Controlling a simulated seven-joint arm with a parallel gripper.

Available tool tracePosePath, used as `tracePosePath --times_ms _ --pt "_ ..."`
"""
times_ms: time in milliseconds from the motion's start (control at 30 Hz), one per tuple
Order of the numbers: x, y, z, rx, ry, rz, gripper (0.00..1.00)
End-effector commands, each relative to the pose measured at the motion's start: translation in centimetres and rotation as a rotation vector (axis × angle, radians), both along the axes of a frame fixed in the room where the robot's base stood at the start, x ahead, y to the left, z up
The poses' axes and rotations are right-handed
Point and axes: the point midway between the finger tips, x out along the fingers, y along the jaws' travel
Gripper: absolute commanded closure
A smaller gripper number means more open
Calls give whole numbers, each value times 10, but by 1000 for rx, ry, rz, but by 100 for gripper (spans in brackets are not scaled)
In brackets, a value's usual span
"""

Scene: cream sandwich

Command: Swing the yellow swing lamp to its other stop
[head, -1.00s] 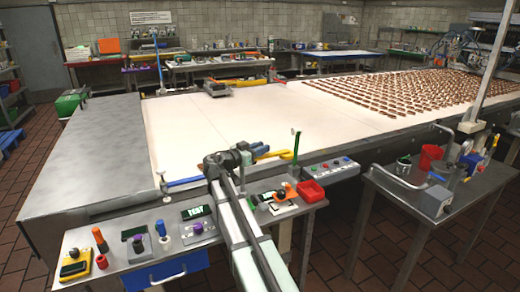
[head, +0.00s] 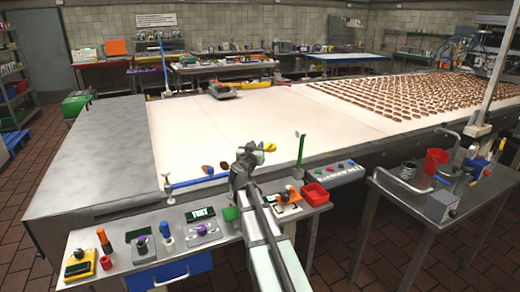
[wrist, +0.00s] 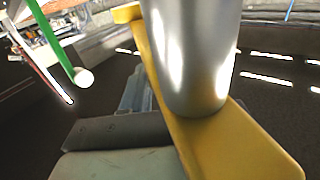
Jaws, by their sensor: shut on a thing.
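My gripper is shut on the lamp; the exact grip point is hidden. I cannot see the lamp's pivot or its stops.
A green upright rod (head: 301,152) stands just right of my gripper; a white ball-tipped green rod (wrist: 60,50) shows in the wrist view. A blue bar (head: 196,181) lies left. The white belt (head: 225,125) beyond is mostly clear.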

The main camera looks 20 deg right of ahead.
Motion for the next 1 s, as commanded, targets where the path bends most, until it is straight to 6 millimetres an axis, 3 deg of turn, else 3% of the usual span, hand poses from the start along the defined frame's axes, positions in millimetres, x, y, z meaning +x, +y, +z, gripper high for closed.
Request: tracePosePath --times_ms 400,1000 --pt "11 10 0 -1 -1 195 100" --pt "16 16 0 0 -1 290 100"
